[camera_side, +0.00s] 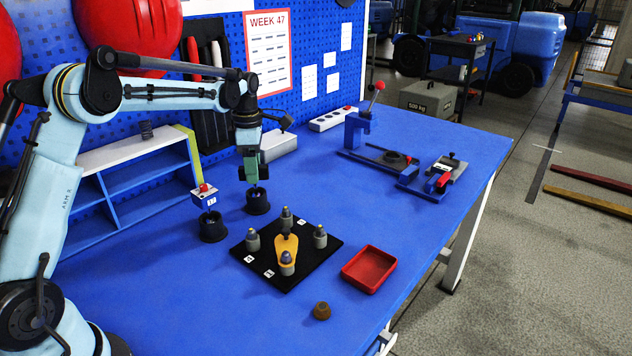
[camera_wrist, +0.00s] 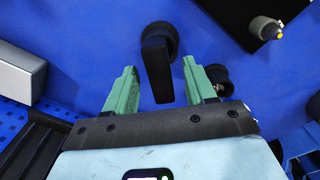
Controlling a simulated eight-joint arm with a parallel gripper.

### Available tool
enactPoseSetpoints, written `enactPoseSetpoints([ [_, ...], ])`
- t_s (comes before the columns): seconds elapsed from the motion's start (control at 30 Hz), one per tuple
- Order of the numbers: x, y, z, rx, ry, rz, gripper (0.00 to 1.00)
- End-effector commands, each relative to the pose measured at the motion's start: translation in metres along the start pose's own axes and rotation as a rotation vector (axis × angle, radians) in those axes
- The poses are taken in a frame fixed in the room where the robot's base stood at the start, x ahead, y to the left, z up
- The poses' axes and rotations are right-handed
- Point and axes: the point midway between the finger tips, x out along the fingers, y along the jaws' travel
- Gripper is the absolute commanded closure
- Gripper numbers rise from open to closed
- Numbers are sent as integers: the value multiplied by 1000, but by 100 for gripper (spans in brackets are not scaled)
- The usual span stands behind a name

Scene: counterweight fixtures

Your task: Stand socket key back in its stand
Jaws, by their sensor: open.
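A dark upright piece, apparently the socket key (camera_wrist: 156,72), rises from a round black stand (camera_wrist: 164,32) in the wrist view. The side view shows this stand (camera_side: 257,207) on the blue bench, directly below my gripper (camera_side: 251,175). My gripper, also in the wrist view (camera_wrist: 158,78), is open, with its green fingers apart on both sides of the dark piece. I see gaps on both sides in the wrist view. The lower end of the piece is hidden in the stand.
A black mat (camera_side: 262,279) with several grey weights and a red tray (camera_side: 352,280) lie nearer. A shelf (camera_side: 135,155) stands behind. The right bench is partly clear.

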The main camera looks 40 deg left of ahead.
Motion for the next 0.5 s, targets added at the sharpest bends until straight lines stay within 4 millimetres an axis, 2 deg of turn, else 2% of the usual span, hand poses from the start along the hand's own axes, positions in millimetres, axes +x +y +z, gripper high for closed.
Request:
enactPoseSetpoints([
  [0.2, -43, 0, 0, 0, 0, 0, 45],
  [0.5, -92, 0, 0, 0, 0, 0, 45],
])
